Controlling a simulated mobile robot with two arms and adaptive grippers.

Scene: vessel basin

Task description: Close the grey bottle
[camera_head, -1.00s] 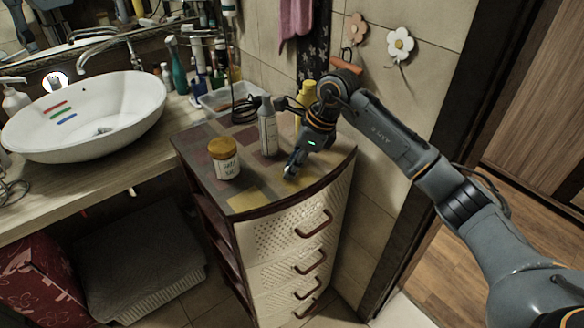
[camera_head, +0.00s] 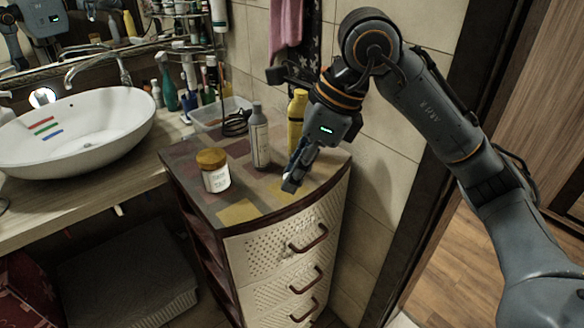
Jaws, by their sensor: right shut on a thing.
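The grey bottle (camera_head: 260,140) stands upright on the cabinet top, with a pale label and a darker grey upper part. My right gripper (camera_head: 293,178) points down over the cabinet's right side, to the right of and nearer than the bottle, apart from it. It is shut on a small grey thing at its fingertips, too small and dark to make out clearly. Whether the bottle's mouth is bare or covered is hard to tell. My left gripper is not in view.
A white jar with a yellow-brown lid (camera_head: 213,171) stands left of the bottle. A yellow bottle (camera_head: 296,120) stands behind my right gripper. A clear bin (camera_head: 208,122) with black cable is behind. The cabinet top (camera_head: 238,212) is bare at the front. A basin (camera_head: 75,150) is left.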

